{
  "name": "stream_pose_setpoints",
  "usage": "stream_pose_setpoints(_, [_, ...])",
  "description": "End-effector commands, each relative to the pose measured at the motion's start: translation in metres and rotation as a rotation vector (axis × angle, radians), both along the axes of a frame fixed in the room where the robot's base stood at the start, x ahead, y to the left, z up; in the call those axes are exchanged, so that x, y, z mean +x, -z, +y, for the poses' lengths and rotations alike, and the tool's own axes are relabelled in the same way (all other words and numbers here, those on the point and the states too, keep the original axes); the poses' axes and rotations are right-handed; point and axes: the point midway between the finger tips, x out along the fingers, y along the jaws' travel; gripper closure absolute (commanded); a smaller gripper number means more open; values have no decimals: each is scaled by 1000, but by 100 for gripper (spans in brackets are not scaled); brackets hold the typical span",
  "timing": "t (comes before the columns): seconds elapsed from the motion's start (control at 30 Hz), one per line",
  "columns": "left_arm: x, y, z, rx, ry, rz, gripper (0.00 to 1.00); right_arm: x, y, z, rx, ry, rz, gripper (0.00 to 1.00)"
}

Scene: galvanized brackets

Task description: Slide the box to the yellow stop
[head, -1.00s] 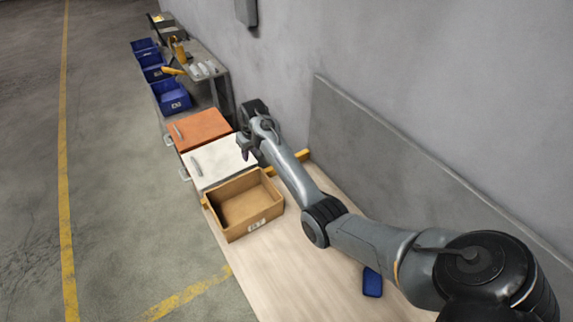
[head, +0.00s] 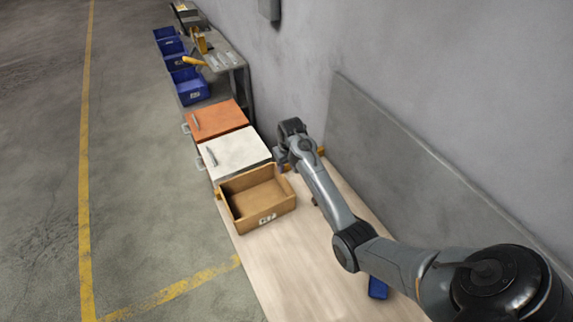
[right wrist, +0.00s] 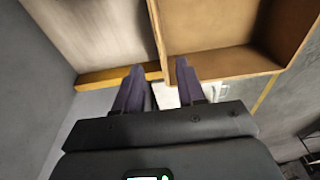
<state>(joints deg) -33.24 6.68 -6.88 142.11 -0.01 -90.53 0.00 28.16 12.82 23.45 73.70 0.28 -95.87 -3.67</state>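The box (head: 266,215) is a brown, open-topped, empty tray with a white label on its near side. It sits on the pale wooden bench against or very near the yellow stop (head: 320,153), a low bar across the bench. Its side wall hides part of the bar, so contact is unclear. My right gripper (head: 281,165) is low by the box's far right corner, near the stop. In the right wrist view its fingers (right wrist: 159,66) are apart with nothing gripped; the box (right wrist: 222,62) is at upper right and the yellow stop (right wrist: 108,77) beyond the fingers. My left gripper is out of view.
White (head: 232,153) and orange (head: 214,120) cabinets stand beyond the stop. A grey panel and wall (head: 400,150) bound the bench's right side. A blue object (head: 377,288) lies under my right arm. The near bench surface (head: 290,262) is clear.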

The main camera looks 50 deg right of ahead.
Motion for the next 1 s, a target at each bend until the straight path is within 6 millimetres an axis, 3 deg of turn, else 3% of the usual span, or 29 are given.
stream_pose_setpoints(0.6, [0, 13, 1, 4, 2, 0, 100, 11, 83, -5, 0, 0, 0, 61])
stream_pose_setpoints(1.0, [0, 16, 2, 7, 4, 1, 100, 14, 102, -6, -1, 0, -1, 61])
